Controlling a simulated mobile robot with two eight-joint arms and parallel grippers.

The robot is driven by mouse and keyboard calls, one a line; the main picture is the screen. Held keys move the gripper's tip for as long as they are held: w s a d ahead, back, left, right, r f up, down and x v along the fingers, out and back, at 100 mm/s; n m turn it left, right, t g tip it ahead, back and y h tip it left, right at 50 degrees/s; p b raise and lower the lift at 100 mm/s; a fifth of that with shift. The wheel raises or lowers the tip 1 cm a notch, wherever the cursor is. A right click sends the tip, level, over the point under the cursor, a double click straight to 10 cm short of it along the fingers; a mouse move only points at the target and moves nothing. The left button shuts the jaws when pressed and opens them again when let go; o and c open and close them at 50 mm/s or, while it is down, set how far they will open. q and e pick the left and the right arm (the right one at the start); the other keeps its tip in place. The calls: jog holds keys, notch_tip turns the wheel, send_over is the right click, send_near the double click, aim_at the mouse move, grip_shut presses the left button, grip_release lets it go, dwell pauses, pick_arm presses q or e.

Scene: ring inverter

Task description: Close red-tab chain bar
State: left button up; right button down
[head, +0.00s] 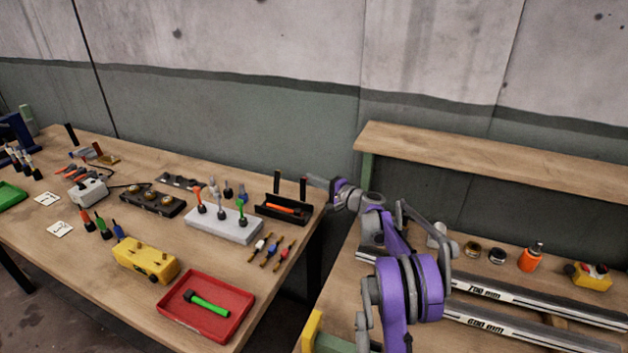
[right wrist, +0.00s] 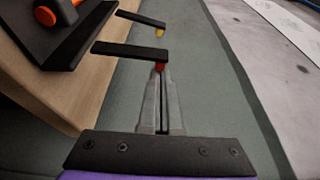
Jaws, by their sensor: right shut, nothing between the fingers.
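The red-tab bar (right wrist: 130,50) is a flat black bar in the right wrist view. Its red tab (right wrist: 160,67) is at its right end, right at my right fingertips; I cannot tell whether they touch. A similar black bar with a yellow tab (right wrist: 140,19) lies beyond it. In the head view two black bars (head: 303,187) (head: 277,181) stand upright at the black tray (head: 270,214), which holds an orange-handled tool (head: 285,208). My right gripper (right wrist: 162,72) is shut and empty; in the head view its tip (head: 309,182) is beside the right-hand bar. My left gripper is out of view.
Left of the black tray, a grey block (head: 225,228) holds upright coloured tools. A red tray (head: 236,310) with a green-handled tool is at the front. A gap separates this table from the right bench, which has long rails (head: 520,297) and a shelf (head: 480,155).

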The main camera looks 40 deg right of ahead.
aim_at(303, 198)
jog(key=s+a+n, duration=0.1)
jog(key=a, duration=0.1)
jog(key=s+a+f+n+t+b, duration=0.1)
jog(key=a+n, duration=0.1)
jog(key=a, duration=0.1)
jog(key=s+a+n, duration=0.1)
jog(key=a+n, duration=0.1)
jog(key=shift+s+a+f+t+y, duration=0.2)
jog(key=shift+s+f+t+y, duration=0.1)
jog(key=shift+s+f, duration=0.1)
jog(key=shift+s+a+f+b, duration=0.3)
jog(key=shift+a+f+b, duration=0.3)
jog(key=shift+f, duration=0.1)
dwell(0.6)
